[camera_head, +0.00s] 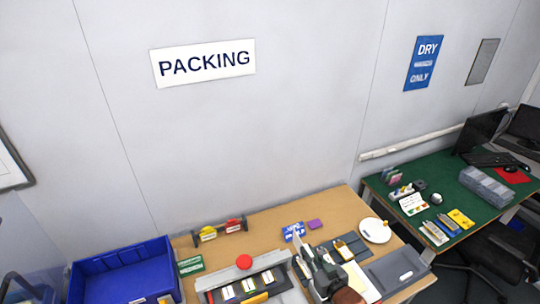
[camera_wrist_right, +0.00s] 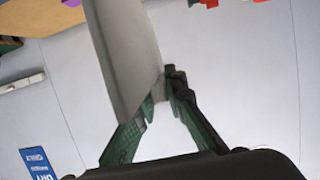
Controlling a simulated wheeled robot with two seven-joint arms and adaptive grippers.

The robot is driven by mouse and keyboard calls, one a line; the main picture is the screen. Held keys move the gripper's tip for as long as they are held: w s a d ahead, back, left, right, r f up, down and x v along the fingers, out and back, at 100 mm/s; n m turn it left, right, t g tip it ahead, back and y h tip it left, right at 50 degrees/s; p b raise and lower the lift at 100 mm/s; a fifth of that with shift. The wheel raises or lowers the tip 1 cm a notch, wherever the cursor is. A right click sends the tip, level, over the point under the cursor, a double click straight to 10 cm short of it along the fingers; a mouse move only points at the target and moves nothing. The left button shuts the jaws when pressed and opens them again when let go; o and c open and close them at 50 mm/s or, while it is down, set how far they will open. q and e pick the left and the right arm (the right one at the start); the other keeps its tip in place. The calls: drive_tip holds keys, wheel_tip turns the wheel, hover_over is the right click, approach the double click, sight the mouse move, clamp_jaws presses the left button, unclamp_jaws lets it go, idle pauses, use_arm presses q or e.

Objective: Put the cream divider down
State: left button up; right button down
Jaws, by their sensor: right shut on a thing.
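My right gripper (camera_head: 312,258) is over the front of the wooden table, beside the right end of a grey-white tray (camera_head: 240,277). In the right wrist view its green fingers (camera_wrist_right: 162,90) are shut on the cream divider (camera_wrist_right: 125,55), a pale, flat panel that runs out past the fingertips to the top edge. The fingers cover the panel's near end. In the head view the gripper and arm partly block the divider, and I cannot clearly separate it from the pale things around it. My left gripper is out of view.
A blue bin (camera_head: 122,272) stands at the left. A red button (camera_head: 244,262), a white plate (camera_head: 375,230), a purple block (camera_head: 315,224) and a grey pad (camera_head: 398,270) are on the wooden table (camera_head: 270,222). A green-topped desk (camera_head: 447,185) stands to the right.

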drive_tip(key=s+d+f+m+h+b, duration=0.1)
drive_tip(key=s+d+h+b, duration=0.1)
drive_tip(key=s, duration=0.6)
drive_tip(key=s+d+f+m+h+b, duration=0.2)
drive_tip(key=s+b, duration=0.1)
drive_tip(key=s, duration=0.4)
drive_tip(key=shift+s+f+m+t+h, duration=0.15)
drive_tip(key=shift+s+m+t+h, duration=0.15)
drive_tip(key=shift+s+t, duration=0.1)
drive_tip(key=shift+d, duration=0.1)
